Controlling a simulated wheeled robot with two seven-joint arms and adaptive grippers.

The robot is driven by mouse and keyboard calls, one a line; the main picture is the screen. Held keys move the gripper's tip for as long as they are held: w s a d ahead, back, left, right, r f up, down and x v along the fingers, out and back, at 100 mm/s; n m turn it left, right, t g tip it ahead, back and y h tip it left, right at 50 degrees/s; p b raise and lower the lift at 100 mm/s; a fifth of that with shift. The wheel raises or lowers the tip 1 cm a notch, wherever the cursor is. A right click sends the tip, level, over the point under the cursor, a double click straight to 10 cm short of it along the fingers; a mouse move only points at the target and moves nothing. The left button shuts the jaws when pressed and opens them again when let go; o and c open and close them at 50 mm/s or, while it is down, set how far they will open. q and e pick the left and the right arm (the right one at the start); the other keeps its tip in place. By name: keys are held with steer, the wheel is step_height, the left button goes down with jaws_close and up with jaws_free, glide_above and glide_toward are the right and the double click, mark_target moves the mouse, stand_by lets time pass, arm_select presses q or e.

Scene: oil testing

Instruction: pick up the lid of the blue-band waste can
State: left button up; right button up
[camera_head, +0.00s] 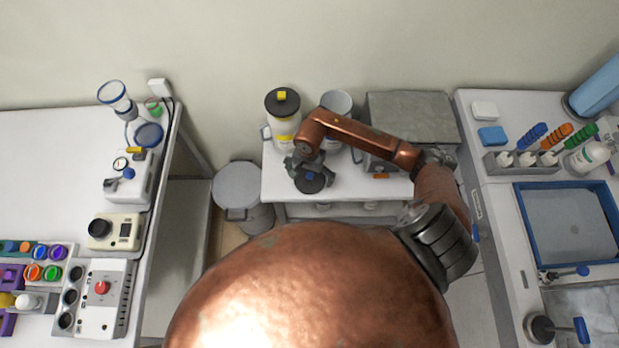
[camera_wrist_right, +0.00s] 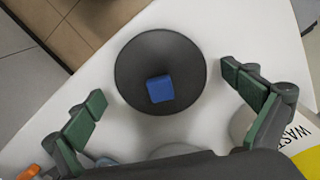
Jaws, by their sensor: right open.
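The lid is a black disc (camera_head: 312,185) with a blue square knob (camera_head: 310,176), lying flat on the small white table. It also shows whole in the right wrist view (camera_wrist_right: 135,75), with its blue knob (camera_wrist_right: 161,89) on top. My right gripper (camera_head: 310,167) is over the lid, pointing down. In the right wrist view its green-padded fingers (camera_wrist_right: 163,90) are open, one on each side of the knob and apart from it. An open, lidless can (camera_head: 337,103) stands behind my right arm; its band is hidden. My left gripper is not in view.
A yellow-band waste can (camera_head: 283,115) with a black lid and yellow knob stands left of the open can. A grey box (camera_head: 412,115) is at the table's right. A grey bin (camera_head: 240,190) stands on the floor at left. Side benches hold instruments.

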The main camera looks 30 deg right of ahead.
steer(key=shift+c, duration=0.3)
steer(key=c, duration=0.8)
steer(key=shift+s, duration=0.1)
steer(key=c, duration=0.6)
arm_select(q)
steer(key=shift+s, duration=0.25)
arm_select(e)
steer(key=shift+s, duration=0.1)
steer(key=shift+c, duration=1.4)
steer(key=shift+f, duration=0.1)
